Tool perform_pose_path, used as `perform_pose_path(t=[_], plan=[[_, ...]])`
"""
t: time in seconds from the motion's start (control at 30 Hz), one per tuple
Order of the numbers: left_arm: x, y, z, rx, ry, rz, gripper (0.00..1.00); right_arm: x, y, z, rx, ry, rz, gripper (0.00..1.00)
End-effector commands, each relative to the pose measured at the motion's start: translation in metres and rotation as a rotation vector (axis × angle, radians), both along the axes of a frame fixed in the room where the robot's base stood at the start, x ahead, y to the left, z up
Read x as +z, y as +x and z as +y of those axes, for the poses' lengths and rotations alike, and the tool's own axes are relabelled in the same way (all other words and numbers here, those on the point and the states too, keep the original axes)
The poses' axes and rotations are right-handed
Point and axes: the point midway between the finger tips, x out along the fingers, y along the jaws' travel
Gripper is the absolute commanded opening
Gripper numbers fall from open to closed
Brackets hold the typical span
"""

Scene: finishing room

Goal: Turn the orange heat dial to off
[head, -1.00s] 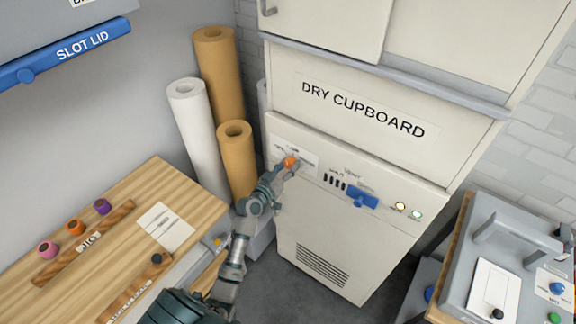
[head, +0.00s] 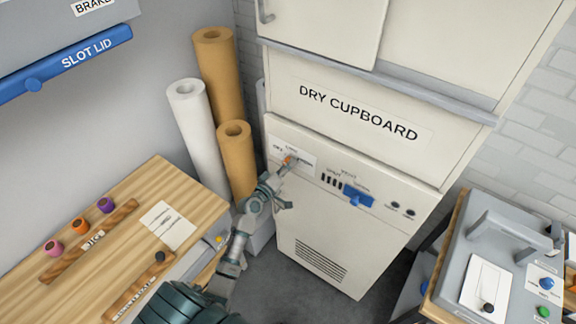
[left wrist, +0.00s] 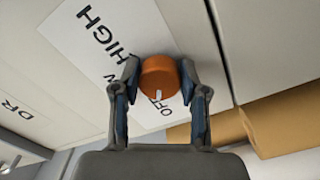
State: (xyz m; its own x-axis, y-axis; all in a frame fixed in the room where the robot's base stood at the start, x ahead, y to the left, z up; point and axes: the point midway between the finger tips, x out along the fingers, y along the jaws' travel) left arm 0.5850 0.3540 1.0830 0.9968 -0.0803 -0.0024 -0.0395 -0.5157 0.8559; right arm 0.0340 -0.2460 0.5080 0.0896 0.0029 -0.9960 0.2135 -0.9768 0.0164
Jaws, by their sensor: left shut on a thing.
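The orange heat dial (head: 288,159) is on a white label plate on the front panel of the dry cupboard (head: 400,165). My left gripper (head: 286,164) is shut on it. The left wrist view shows the orange dial (left wrist: 159,77) between the two fingers of my left gripper (left wrist: 160,86). The label (left wrist: 105,45) reads HIGH and OFF, with another word partly hidden by a finger. The dial's white mark points towards OFF. Two indicator lamps (head: 402,208) on the panel are dark. My right gripper is out of view.
A blue switch (head: 356,197) sits right of the dial. Paper rolls (head: 236,160) stand left of the cupboard. A wooden bench (head: 110,225) with coloured pieces is at left. A grey machine (head: 500,245) stands at right.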

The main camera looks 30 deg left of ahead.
Motion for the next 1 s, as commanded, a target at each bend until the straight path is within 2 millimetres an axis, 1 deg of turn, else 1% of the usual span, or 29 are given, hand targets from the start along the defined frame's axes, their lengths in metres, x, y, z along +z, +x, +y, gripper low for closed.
perform_pose_path(t=[0.03,0.57,0.6,0.7,1.0], plan=[[0.0074,0.0009,0.0037,0.009,-0.008,-0.014,0.08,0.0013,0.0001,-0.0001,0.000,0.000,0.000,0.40],[0.0066,0.0008,0.0040,0.010,-0.032,-0.012,0.08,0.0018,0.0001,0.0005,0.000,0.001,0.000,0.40],[0.0066,0.0008,0.0040,0.010,-0.032,-0.012,0.45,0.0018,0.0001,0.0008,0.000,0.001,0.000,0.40],[0.0055,0.0007,0.0033,0.008,-0.033,-0.009,0.68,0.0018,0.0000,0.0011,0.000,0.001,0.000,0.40],[0.0017,-0.0007,0.0016,0.004,-0.033,-0.002,0.68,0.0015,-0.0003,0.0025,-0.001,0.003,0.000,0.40]])
